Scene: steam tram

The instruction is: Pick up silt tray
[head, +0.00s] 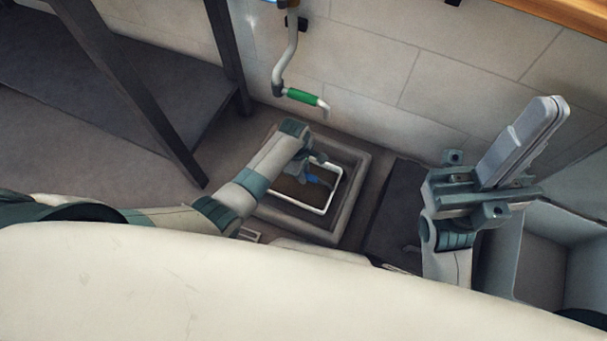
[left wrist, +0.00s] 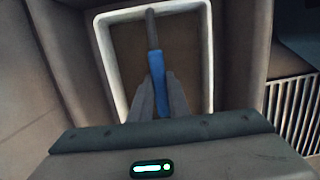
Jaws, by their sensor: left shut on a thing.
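The silt tray (head: 333,190) has a white rim and a brown inside, and sits within a square grey-walled pit (head: 356,190) in the floor. In the left wrist view the tray (left wrist: 108,62) lies below the fingers, with a grey bar and blue grip (left wrist: 157,82) across its middle. My left gripper (head: 308,178) reaches down over the tray and is shut on the blue grip, one finger on each side. The arm hides part of the tray's left side. My right gripper (head: 528,138) is raised at the right, apart from the tray, its fingers together and empty.
A bent pipe with a green sleeve (head: 302,97) hangs on the pale wall behind the pit. A dark frame with posts (head: 226,50) stands at the left. A grey open bin (head: 545,250) stands at the right. A slatted grate (left wrist: 294,112) lies right of the pit.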

